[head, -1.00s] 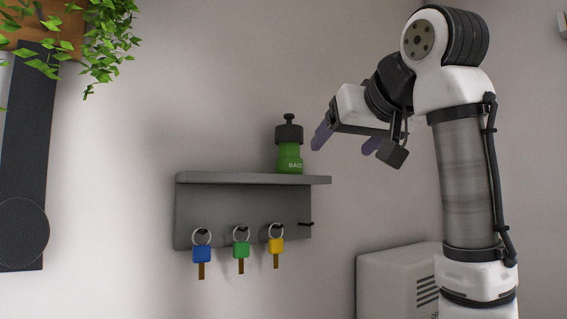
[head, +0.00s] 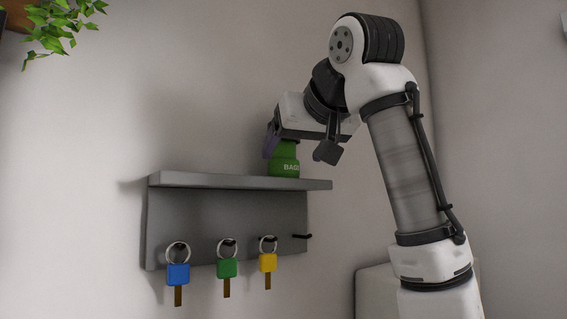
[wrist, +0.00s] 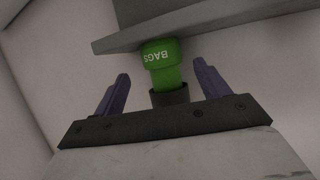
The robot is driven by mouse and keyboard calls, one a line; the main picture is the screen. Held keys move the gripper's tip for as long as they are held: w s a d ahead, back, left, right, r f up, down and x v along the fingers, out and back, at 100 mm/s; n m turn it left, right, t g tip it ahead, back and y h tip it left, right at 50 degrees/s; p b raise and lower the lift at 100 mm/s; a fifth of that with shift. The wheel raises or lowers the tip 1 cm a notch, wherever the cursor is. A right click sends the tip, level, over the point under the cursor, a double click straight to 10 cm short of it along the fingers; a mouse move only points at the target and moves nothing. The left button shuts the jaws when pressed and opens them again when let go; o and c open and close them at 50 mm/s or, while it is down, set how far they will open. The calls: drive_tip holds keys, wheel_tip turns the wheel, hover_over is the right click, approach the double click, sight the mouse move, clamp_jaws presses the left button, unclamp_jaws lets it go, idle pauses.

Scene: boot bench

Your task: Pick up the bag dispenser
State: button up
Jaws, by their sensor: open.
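The bag dispenser (head: 284,165) is a green bottle-shaped holder marked "BAGS", standing upright on the grey wall shelf (head: 230,181). My gripper's body covers its dark top in the head view. In the wrist view the bag dispenser (wrist: 164,68) lies between my two purple fingers, its dark cap close to the palm. My gripper (wrist: 162,92) is open, one finger on each side with a gap to the dispenser. In the head view my gripper (head: 291,150) is over the right part of the shelf.
Blue (head: 178,274), green (head: 227,268) and yellow (head: 268,262) keys hang from hooks under the shelf. An empty hook (head: 303,236) is at the right. A leafy plant (head: 62,22) hangs at the upper left. A pale box (head: 374,292) stands below right.

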sight(288, 156)
drive_tip(key=shift+p+x, duration=1.05)
drive_tip(key=shift+x, duration=1.65)
drive_tip(key=shift+s+a, duration=0.1)
drive_tip(key=shift+a, duration=0.05)
drive_tip(key=c, duration=1.1)
drive_tip(key=shift+r, duration=0.15)
drive_tip(key=shift+c, duration=0.2)
